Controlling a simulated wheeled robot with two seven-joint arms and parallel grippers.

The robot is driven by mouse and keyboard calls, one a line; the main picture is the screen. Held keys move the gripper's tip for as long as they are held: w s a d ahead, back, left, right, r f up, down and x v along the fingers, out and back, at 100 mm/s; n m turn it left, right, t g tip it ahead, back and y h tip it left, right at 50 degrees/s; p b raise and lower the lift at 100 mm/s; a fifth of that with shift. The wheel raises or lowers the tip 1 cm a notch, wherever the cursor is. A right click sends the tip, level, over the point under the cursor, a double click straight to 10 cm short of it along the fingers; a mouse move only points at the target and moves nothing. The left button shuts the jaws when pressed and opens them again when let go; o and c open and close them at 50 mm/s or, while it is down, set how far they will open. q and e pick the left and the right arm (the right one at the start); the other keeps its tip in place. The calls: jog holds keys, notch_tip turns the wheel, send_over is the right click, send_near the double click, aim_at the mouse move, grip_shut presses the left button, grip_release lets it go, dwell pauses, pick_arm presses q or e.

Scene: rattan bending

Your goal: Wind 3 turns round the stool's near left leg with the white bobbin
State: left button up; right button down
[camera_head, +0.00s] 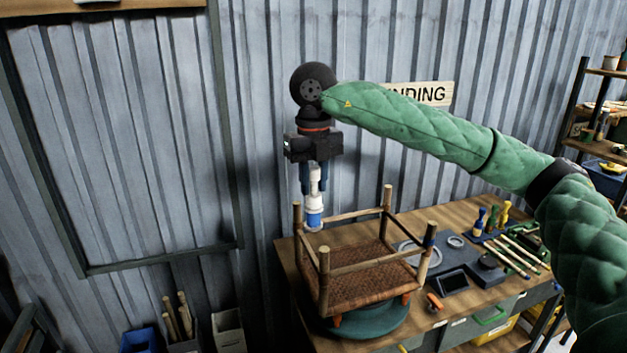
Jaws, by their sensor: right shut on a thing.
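The stool stands legs up, with its woven reddish-brown seat (365,278) low and wooden legs at its corners. The near left leg (323,285) rises at the front left of the stool. My right gripper (314,188) points down from above, shut on the white bobbin (314,203). The bobbin hangs upright, with a blue band near its lower end. It shows beside the stool's left-hand legs, above the near left leg's top in the picture. I cannot tell its depth or whether it touches a leg. No strand is clear between bobbin and leg. My left gripper is out of view.
The stool rests on a round green base (370,320) on the wooden workbench (465,213). A dark tray (452,282), rods (515,255) and an orange-handled tool (434,301) lie to the right. Bins (228,330) stand at lower left. A corrugated wall is behind.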

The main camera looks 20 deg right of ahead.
aim_at(312, 206)
jog(key=shift+s+a+f, duration=0.1)
jog(key=shift+a+f, duration=0.1)
jog(key=shift+f, duration=0.25)
jog(key=shift+s+a+f, duration=0.1)
jog(key=shift+a+f, duration=0.05)
jog(key=shift+f, duration=0.25)
jog(key=f, duration=0.2)
jog(key=shift+w+d+f, duration=0.15)
jog(key=shift+d+f, duration=0.1)
jog(key=shift+f, duration=0.1)
notch_tip(312, 206, down, 2)
jog(key=shift+a+f+b, duration=0.1)
jog(key=shift+a+b, duration=0.05)
jog(key=shift+b, duration=0.2)
jog(key=shift+f, duration=0.4)
notch_tip(312, 206, down, 2)
jog(key=shift+f+b, duration=0.1)
jog(key=shift+b, duration=1.15)
jog(key=shift+f+b, duration=0.55)
jog(key=shift+f, duration=0.1)
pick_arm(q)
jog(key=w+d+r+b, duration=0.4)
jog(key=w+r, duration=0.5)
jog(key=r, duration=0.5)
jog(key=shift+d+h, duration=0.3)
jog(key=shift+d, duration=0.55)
pick_arm(e)
notch_tip(312, 206, down, 5)
jog(key=shift+r, duration=0.1)
